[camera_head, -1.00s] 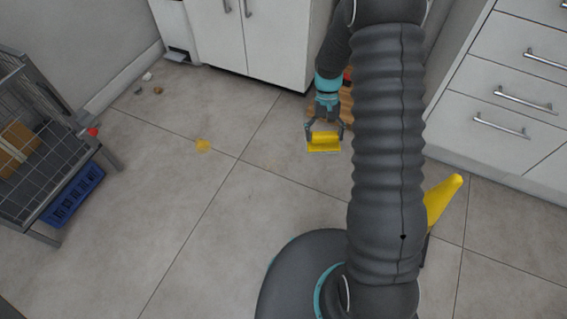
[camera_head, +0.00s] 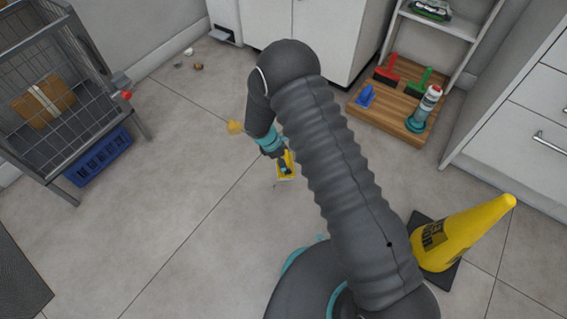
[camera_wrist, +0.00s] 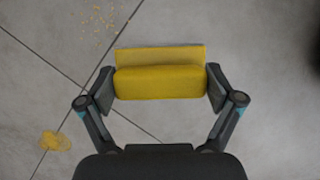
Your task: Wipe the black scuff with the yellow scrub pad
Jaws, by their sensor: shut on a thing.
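The yellow scrub pad (camera_wrist: 160,82) is held between the two fingers of my gripper (camera_wrist: 160,85), one finger at each end of it. In the head view the pad (camera_head: 291,168) is partly covered by my gripper (camera_head: 284,160), low over the grey floor tiles. I cannot tell whether it touches the floor. No black scuff is clear in either view; only a tiny dark mark (camera_head: 275,186) shows beside the pad, too small to identify.
A yellow stain (camera_head: 236,127) lies on the floor and also shows in the wrist view (camera_wrist: 55,141), with yellow crumbs (camera_wrist: 100,22). A wire cart (camera_head: 75,95) stands left, a yellow cone (camera_head: 460,235) right. A wooden board (camera_head: 385,118) holds brushes and a bottle.

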